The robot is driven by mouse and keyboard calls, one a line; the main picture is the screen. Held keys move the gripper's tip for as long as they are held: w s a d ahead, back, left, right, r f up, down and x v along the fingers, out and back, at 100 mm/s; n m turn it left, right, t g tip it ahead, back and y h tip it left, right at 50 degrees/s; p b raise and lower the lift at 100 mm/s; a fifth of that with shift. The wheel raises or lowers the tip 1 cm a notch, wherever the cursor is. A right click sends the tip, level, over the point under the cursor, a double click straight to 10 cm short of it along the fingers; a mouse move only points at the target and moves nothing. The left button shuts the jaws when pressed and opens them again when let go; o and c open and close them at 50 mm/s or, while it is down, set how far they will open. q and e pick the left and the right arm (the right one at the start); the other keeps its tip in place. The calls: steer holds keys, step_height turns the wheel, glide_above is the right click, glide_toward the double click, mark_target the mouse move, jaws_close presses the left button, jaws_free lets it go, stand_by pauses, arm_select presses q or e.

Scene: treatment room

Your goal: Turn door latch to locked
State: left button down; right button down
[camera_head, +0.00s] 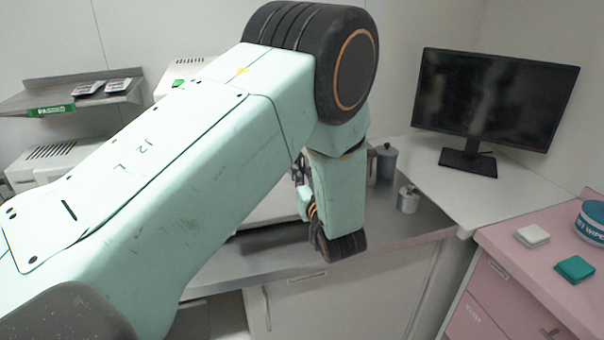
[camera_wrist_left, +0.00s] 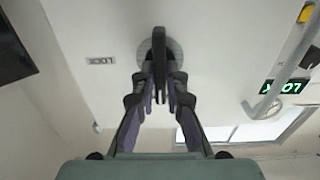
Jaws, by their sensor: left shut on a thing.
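In the left wrist view, the door latch (camera_wrist_left: 158,42) is a dark, narrow lever on a round grey plate (camera_wrist_left: 174,50) fixed to a pale panel. The lever points roughly up and down in this picture. My left gripper (camera_wrist_left: 160,85) is shut on the latch, with one dark finger on each side of it. The fingers hide the lower part of the lever. In the head view my left arm covers the middle, and the latch does not show there. My right gripper is in neither view.
In the head view, a steel counter (camera_head: 420,222) holds a small metal canister (camera_head: 408,200). A monitor (camera_head: 494,98) stands on a white desk, beside a pink cabinet (camera_head: 520,290). A wall shelf (camera_head: 45,98) is at left. A small grey label (camera_wrist_left: 100,60) is near the latch.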

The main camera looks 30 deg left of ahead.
arm_select(q)
steer(key=shift+m, duration=0.3)
steer(key=m+p, duration=0.1)
steer(key=m, duration=0.2)
steer(key=shift+p, duration=0.35)
steer(key=shift+w+f+m+p, duration=0.1)
steer(key=shift+m+p, duration=0.85)
steer(key=shift+m, duration=2.55)
steer(key=shift+f+m+p, duration=0.1)
steer(key=shift+m+p, duration=0.8)
steer(key=shift+m, duration=2.6)
steer(key=shift+r, duration=0.1)
